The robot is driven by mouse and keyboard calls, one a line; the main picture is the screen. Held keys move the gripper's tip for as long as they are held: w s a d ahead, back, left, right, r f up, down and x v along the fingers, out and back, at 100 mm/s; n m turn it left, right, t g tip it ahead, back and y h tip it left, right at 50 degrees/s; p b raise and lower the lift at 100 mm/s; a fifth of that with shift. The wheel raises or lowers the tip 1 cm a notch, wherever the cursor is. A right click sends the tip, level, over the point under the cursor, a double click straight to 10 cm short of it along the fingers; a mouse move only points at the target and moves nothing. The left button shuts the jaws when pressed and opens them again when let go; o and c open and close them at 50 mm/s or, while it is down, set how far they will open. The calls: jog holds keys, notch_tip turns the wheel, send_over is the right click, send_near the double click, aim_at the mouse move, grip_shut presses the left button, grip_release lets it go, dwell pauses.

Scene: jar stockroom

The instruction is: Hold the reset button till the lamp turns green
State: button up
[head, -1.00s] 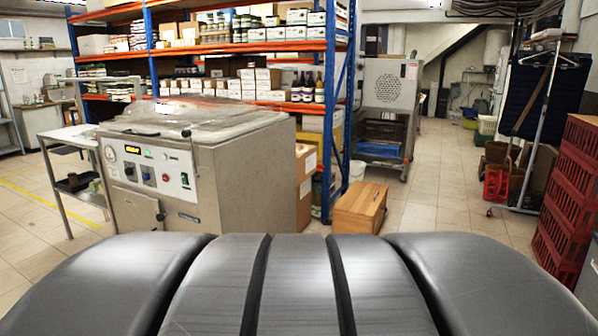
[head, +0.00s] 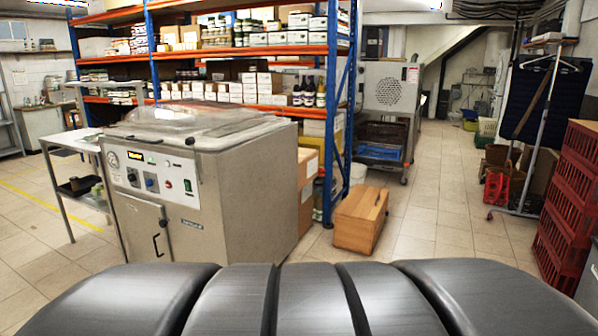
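A stainless steel machine (head: 240,190) with a clear domed lid stands at left centre. I cannot tell which of these is the reset button or the lamp; labels are too small to read. My gripper is not in view, and nothing is seen touching the panel.
A metal side table (head: 66,142) stands left of the machine. A blue and orange shelf rack (head: 330,140) with boxes and jars is behind it. A wooden box (head: 360,218) sits on the floor to the right. Red crates (head: 567,205) stack at far right. The middle floor is clear.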

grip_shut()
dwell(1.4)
